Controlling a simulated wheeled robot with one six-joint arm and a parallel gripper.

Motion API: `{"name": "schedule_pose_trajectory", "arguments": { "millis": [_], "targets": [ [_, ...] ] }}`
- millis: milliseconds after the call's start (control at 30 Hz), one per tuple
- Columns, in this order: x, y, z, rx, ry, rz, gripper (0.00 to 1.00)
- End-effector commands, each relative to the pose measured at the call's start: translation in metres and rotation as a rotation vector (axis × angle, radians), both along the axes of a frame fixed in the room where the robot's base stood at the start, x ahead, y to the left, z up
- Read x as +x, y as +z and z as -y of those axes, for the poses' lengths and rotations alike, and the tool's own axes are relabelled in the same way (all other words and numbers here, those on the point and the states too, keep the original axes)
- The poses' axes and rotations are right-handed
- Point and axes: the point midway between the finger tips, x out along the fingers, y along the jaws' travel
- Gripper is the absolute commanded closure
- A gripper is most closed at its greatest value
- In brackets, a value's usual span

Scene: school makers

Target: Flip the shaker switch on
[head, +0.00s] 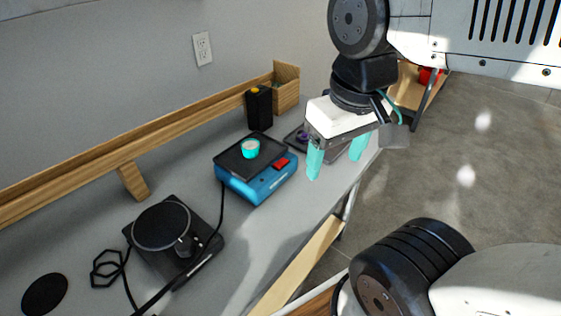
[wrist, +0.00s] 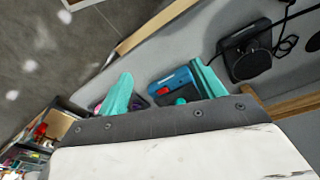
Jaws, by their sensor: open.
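The shaker (head: 258,172) is a blue box with a black top plate, standing on the grey bench. A small teal cup (head: 250,148) sits on its plate. A red switch (head: 281,163) is on its right front side; which way it is set I cannot tell. My gripper (head: 337,160) is open and empty, with teal fingers, to the right of the shaker and apart from it. In the wrist view the shaker (wrist: 172,84) and its red switch (wrist: 163,91) show between the fingers (wrist: 162,88). The teal cup is partly hidden there by the gripper's body.
A black hotplate-like device (head: 170,235) with a cable stands at the bench's near left. A black box with a yellow top (head: 260,107) and a wooden box (head: 286,90) stand behind the shaker. A dark device (head: 299,137) lies beside it, partly behind my gripper. A wooden rail (head: 100,170) runs along the wall.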

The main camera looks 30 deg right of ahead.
Motion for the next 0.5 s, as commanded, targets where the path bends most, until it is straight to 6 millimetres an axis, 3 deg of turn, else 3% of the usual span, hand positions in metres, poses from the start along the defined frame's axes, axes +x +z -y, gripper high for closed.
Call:
{"name": "schedule_pose_trajectory", "arguments": {
  "millis": [33, 233, 500],
  "targets": [
    [0.000, 0.000, 0.000, 0.000, 0.000, 0.000, 0.45],
    [0.004, -0.008, 0.003, 0.001, -0.015, -0.045, 1.00],
    [0.042, -0.017, 0.011, 0.016, -0.044, -0.154, 1.00]
  ]
}}
